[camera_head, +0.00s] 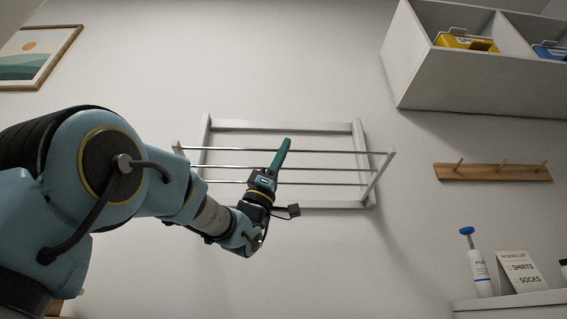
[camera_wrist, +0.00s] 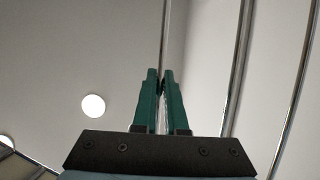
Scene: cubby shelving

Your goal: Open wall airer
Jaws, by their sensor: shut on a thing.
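The wall airer has a pale frame (camera_head: 285,126) fixed to the wall and a rack of thin metal rods (camera_head: 330,152) between two pale side arms (camera_head: 379,174). The rack stands out from the frame at an angle, its upper end away from the wall. My gripper (camera_head: 286,143) reaches up in front of the rack, its green fingers crossing the top rod. In the wrist view the fingers (camera_wrist: 160,76) are closed together on a rod (camera_wrist: 165,42), and other rods (camera_wrist: 238,68) run past on the right. The fingers hide the exact grip point.
A white cubby shelf (camera_head: 440,85) with yellow (camera_head: 466,42) and blue bins hangs at upper right. A wooden peg rail (camera_head: 492,173) is below it. A white ledge (camera_head: 510,301) at lower right holds a bottle (camera_head: 480,273) and a sign (camera_head: 520,270). A picture (camera_head: 38,58) hangs at left.

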